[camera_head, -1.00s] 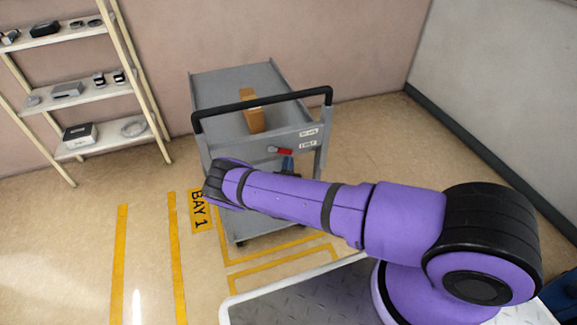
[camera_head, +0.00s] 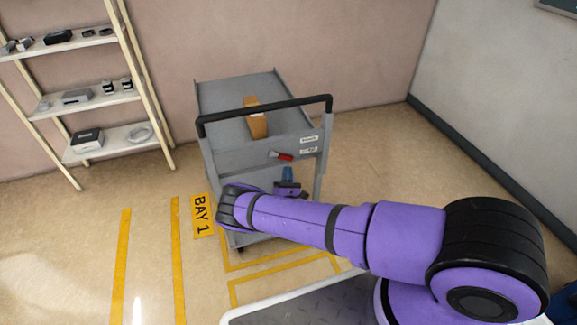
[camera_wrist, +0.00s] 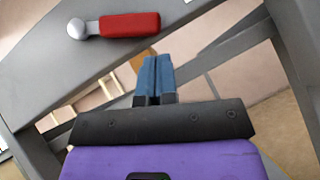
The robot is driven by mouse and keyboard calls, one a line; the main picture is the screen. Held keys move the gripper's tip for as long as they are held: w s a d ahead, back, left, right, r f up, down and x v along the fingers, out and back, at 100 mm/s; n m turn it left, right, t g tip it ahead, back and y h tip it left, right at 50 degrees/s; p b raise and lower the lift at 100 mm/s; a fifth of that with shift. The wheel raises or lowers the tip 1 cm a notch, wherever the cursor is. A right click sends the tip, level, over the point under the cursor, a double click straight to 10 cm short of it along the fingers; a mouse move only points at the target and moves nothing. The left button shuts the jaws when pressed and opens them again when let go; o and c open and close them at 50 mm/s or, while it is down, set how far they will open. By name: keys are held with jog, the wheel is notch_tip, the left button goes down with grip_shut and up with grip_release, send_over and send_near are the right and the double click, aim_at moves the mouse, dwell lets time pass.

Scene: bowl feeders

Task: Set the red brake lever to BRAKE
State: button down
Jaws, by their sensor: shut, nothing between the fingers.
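The red brake lever (camera_head: 285,156) sits on the end panel of the grey cart (camera_head: 225,160), below the black handle. Its red grip points to the right from a grey pivot and lies nearly level. In the wrist view the red lever (camera_wrist: 130,25) shows at the upper left, with its round metal pivot at the grip's left end. My gripper (camera_head: 287,173) has blue fingers and is just below the lever, apart from it in the picture. In the wrist view my gripper (camera_wrist: 153,60) is shut and empty, with its tips below and right of the lever's grip.
The cart's black push handle (camera_head: 265,106) arches above the lever. A brown box (camera_head: 258,126) lies on the cart top. Two small white labels (camera_head: 308,139) are right of the lever; their text is unreadable. A shelf rack (camera_head: 105,101) stands left. Floor around the yellow BAY 1 marking is clear.

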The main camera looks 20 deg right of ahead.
jog(key=v, duration=1)
jog(key=shift+a+f, duration=0.3)
jog(key=shift+f, duration=0.2)
